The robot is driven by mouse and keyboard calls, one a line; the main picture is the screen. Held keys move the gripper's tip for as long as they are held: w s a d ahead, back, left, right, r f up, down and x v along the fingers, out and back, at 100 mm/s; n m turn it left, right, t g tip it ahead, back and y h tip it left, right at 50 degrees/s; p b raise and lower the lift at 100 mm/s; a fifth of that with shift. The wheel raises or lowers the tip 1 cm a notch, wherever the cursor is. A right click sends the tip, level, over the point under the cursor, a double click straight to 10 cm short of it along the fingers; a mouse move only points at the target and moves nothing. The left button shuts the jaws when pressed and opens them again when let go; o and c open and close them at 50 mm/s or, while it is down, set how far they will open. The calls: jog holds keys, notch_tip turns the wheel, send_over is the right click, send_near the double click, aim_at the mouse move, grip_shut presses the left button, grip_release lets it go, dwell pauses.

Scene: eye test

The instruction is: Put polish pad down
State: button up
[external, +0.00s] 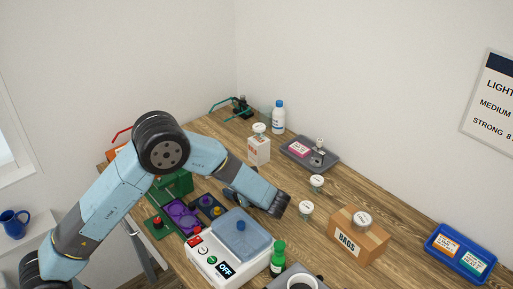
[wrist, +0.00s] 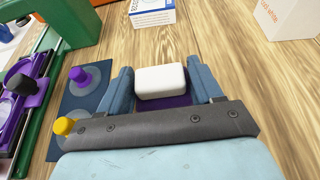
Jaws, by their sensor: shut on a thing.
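My gripper (wrist: 160,85) is shut on a white, rounded block with a purple underside, seemingly the polish pad (wrist: 160,80). The block sits between the two blue fingers. In the external view my gripper (external: 279,206) is over the middle of the wooden table, behind the white machine, and hides the pad. I cannot tell whether the pad touches the table. A dark blue mat (wrist: 95,73) lies left of my gripper in the wrist view. On it are grey round pads, one with a purple knob (wrist: 79,76) and one with a yellow knob (wrist: 64,126).
A white machine (external: 207,258) reading OFF with a clear blue lid stands in front. A green bottle (external: 278,258) is beside it. Small jars (external: 306,209), a BAGS box (external: 360,238) and a grey tray (external: 327,161) lie right and behind. A green frame (wrist: 57,30) stands left.

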jog(key=o, duration=1)
jog(key=shift+o, duration=0.2)
jog(key=shift+r, duration=0.1)
